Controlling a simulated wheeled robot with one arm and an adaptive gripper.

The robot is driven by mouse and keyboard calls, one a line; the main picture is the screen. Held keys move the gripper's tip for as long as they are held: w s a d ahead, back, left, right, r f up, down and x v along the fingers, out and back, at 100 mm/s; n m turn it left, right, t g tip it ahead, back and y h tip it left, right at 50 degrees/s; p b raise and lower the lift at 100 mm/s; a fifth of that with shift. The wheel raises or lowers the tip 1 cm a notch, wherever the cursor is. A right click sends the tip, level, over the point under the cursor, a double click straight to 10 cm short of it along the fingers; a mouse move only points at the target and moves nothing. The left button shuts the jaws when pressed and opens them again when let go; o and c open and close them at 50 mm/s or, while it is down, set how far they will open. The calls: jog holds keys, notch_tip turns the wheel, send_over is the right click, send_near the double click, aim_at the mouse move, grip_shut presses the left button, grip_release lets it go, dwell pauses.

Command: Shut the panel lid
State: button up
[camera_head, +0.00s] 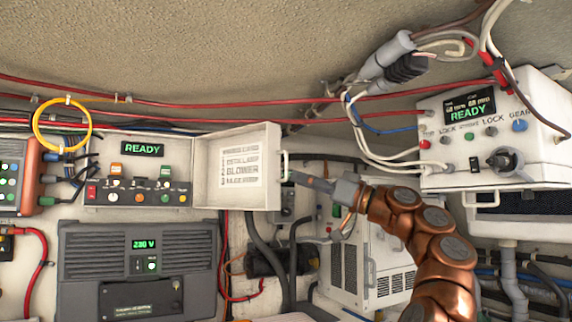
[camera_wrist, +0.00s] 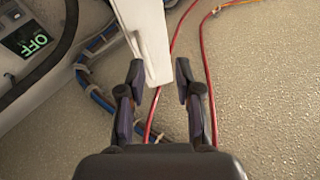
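The panel lid (camera_head: 236,182) is white, with printed lines including BLOWER on its inner face. It stands swung open to the right of the switch panel (camera_head: 137,198), which has a green READY display. A pale upright handle (camera_head: 285,165) is on the lid's right edge. My gripper (camera_head: 292,176) is at that edge, by the handle. In the wrist view, my gripper (camera_wrist: 160,72) has its fingers apart, with a white part (camera_wrist: 150,35), apparently of the lid, reaching between them. A gap shows on its right side; contact on the left is unclear.
A yellow cable loop (camera_head: 62,125) hangs at the left, above a grey 230 V unit (camera_head: 136,268). A white READY control box (camera_head: 490,135) with cables is at the right. Red cables (camera_head: 240,104) run along the wall above. A vented white cabinet (camera_head: 370,265) stands behind my arm.

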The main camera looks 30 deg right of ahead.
jog(key=w+r+t+p, duration=0.1)
jog(key=w+r+p, duration=0.1)
jog(key=w+r, duration=0.2)
jog(key=shift+w+a+r+n+h, duration=0.25)
jog(key=shift+a+n+h, duration=0.05)
jog(key=shift+a+n, duration=0.1)
dwell(0.4)
grip_shut()
dwell(0.6)
